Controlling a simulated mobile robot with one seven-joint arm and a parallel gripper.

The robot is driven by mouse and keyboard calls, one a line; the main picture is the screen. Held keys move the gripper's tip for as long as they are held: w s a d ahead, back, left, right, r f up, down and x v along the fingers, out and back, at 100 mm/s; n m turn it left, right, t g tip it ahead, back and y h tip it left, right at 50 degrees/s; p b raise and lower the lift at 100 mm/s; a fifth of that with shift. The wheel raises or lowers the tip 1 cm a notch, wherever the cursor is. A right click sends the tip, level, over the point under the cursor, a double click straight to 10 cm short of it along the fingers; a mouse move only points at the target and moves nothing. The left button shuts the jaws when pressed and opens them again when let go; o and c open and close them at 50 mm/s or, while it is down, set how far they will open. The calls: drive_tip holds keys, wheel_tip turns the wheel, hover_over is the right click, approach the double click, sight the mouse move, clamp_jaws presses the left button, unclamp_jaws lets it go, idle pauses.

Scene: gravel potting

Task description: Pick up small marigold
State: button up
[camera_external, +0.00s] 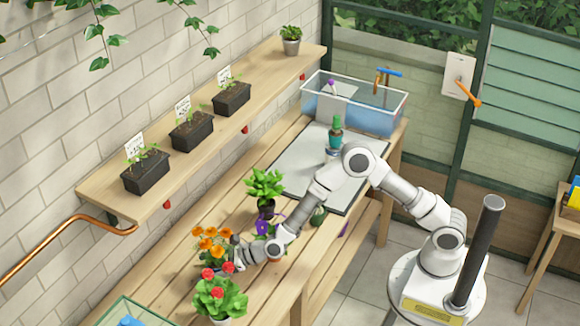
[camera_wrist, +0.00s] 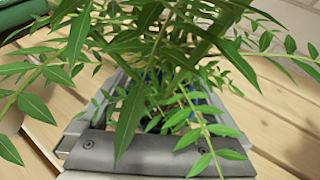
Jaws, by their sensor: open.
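The small marigold (camera_external: 211,241), with orange blooms and green leaves, stands on the wooden bench in the external view. My gripper (camera_external: 238,252) is low at its right side, close against the plant. In the wrist view, marigold foliage (camera_wrist: 130,118) fills the middle and hangs over my gripper (camera_wrist: 160,85). The jaws are open, with bits of a dark blue pot (camera_wrist: 152,78) showing between the fingers. Leaves hide most of the pot and fingertips, so I cannot tell whether the fingers touch it.
A red-flowered plant (camera_external: 218,297) stands just in front of the marigold. A leafy plant in a dark pot (camera_external: 265,190) and a purple flower (camera_external: 265,226) are behind my gripper. A grey mat (camera_external: 300,165) holds a green-topped bottle (camera_external: 336,130). The wall shelf (camera_external: 160,165) carries seedling pots.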

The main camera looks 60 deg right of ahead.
drive_tip(key=c, duration=1.4)
drive_tip(key=shift+r, duration=0.2)
